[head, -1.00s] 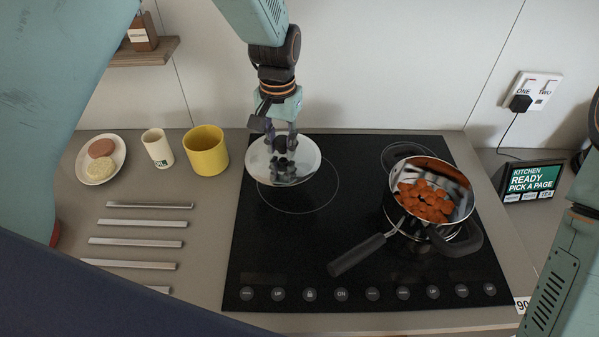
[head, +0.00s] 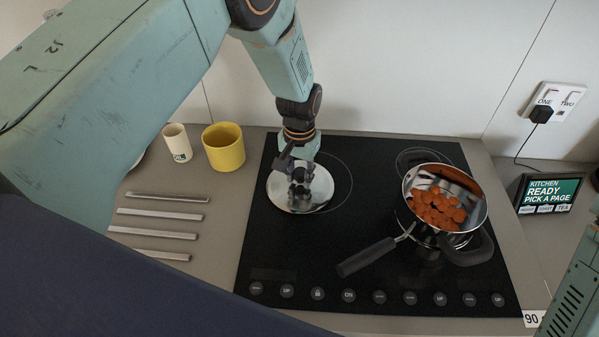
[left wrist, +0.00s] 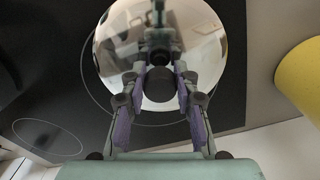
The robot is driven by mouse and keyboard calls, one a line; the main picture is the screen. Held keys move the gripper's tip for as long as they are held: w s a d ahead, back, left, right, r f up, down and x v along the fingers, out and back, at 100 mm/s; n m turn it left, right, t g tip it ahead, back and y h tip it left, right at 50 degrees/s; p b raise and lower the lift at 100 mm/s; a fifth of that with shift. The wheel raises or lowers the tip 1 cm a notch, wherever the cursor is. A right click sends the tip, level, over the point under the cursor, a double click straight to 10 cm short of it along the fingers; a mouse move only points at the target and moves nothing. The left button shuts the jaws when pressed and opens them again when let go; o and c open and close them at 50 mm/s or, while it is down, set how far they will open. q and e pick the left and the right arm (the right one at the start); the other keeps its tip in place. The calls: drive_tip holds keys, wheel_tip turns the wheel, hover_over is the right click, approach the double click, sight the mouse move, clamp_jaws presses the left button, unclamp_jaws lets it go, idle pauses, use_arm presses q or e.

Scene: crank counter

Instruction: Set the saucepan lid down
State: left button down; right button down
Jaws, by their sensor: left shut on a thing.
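The round, shiny saucepan lid (head: 318,194) is over the back-left ring of the black cooktop. My left gripper (head: 298,176) is above its centre, shut on its dark knob. In the left wrist view the lid (left wrist: 205,42) fills the top middle, with the knob (left wrist: 158,84) between the fingers of my left gripper (left wrist: 159,92). The lid looks level; I cannot tell if it touches the glass. My right gripper is not in view.
The black cooktop (head: 300,245) has a clear middle and a row of buttons at its front. A yellow mug (head: 223,148), a white cup (head: 177,143) and several metal bars (head: 160,214) are on the left. A screen (head: 548,193) stands at right.

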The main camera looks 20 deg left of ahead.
sight(299, 172)
use_arm(q)
drive_tip(key=shift+f, duration=0.15)
drive_tip(key=c, duration=1.3)
unclamp_jaws()
drive_tip(key=shift+a, duration=0.15)
drive_tip(key=shift+o, duration=1.4)
drive_tip(key=shift+w+r, duration=0.1)
drive_tip(key=shift+r, duration=0.3)
wheel_tip(299, 172, up, 7)
drive_tip(key=shift+f+b, duration=0.15)
drive_tip(key=shift+b, duration=0.3)
